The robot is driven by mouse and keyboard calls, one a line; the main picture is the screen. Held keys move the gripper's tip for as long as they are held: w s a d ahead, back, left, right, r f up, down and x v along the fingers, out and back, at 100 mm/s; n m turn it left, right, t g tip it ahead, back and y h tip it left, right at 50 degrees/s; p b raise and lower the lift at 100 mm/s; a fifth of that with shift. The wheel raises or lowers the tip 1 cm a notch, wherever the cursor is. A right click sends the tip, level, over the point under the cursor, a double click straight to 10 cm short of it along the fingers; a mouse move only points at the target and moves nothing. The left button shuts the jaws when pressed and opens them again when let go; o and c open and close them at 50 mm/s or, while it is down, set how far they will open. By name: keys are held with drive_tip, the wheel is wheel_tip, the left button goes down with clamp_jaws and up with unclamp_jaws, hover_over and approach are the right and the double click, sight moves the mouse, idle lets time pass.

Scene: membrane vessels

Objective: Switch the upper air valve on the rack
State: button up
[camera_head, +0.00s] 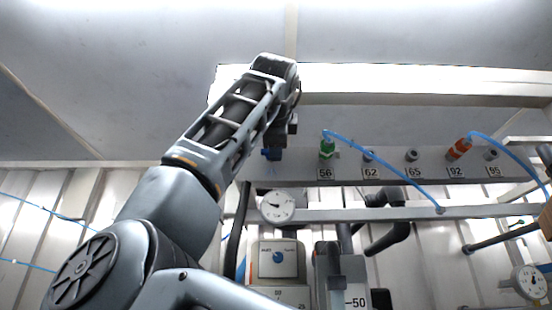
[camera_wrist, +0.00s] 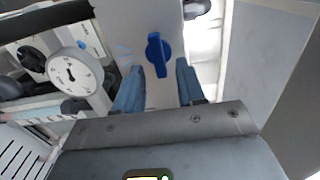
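A blue valve handle (camera_wrist: 157,55) shows in the wrist view on a pale panel, its long side running up and down the picture. My gripper (camera_wrist: 160,68) is open, with one blue-grey finger on each side of the line to the handle. The handle appears just beyond the fingertips, and I see no contact. In the head view a small blue part (camera_head: 272,154), apparently this valve, shows at the left end of the rack's labelled panel (camera_head: 400,170). My gripper (camera_head: 281,138) is right by it, and the arm hides part of that area.
A round gauge (camera_head: 278,205) sits below the panel and also shows in the wrist view (camera_wrist: 76,74). To the right are a green fitting (camera_head: 327,148) and an orange fitting (camera_head: 459,149) with blue hoses. A white beam (camera_head: 420,82) runs above. Black pipes (camera_head: 390,238) are below.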

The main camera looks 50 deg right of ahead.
drive_tip(key=b+v, duration=0.1)
drive_tip(key=v, duration=0.5)
drive_tip(key=shift+s+a+b, duration=0.25)
drive_tip(key=shift+a+b, duration=0.05)
drive_tip(key=shift+w+a, duration=0.1)
